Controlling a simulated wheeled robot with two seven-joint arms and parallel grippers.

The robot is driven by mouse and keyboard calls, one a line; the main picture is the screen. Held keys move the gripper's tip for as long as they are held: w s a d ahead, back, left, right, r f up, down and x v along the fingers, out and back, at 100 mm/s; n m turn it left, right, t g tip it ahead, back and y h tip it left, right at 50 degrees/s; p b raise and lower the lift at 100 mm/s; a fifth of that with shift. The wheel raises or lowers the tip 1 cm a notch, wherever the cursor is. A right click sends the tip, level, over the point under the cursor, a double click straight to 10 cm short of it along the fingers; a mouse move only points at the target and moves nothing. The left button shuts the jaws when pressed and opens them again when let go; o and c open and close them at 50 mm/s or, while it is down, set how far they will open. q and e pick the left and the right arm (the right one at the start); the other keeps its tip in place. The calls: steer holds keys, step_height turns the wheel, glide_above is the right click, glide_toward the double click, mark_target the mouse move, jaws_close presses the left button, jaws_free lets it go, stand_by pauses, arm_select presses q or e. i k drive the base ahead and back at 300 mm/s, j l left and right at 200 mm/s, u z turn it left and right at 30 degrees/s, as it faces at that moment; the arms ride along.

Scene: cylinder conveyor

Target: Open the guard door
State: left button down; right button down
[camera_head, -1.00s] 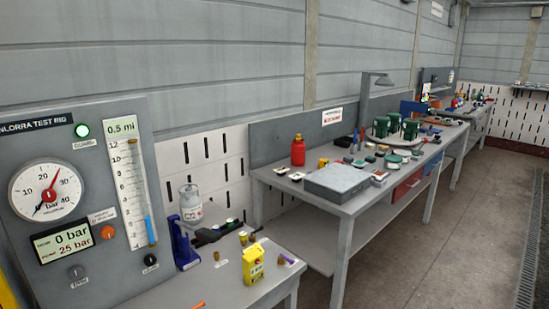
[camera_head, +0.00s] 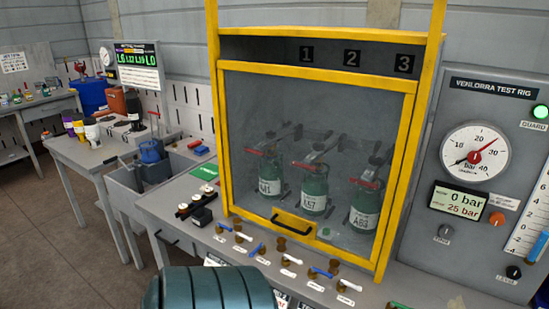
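The guard door (camera_head: 318,76) is a clear panel in a yellow frame on the front of a yellow-framed cabinet (camera_head: 213,60). It is down and covers the cabinet's opening. A dark bar handle (camera_head: 293,224) sits on its lower edge, left of the middle. Behind the panel stand three green cylinders: left (camera_head: 270,178), middle (camera_head: 314,190) and right (camera_head: 364,208). Dark fittings with red parts are at their tops. Neither of my grippers is in view, and nothing is seen touching the handle.
Several small valves with blue and white levers (camera_head: 290,260) line the bench in front of the door. The test rig panel (camera_head: 480,140) stands close at right, with its green guard lamp (camera_head: 540,112) lit. A grey sink (camera_head: 150,187) is at left. A dark teal ribbed shape fills the bottom edge.

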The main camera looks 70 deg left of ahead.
mark_target(304, 230)
steer(key=u, duration=2.15)
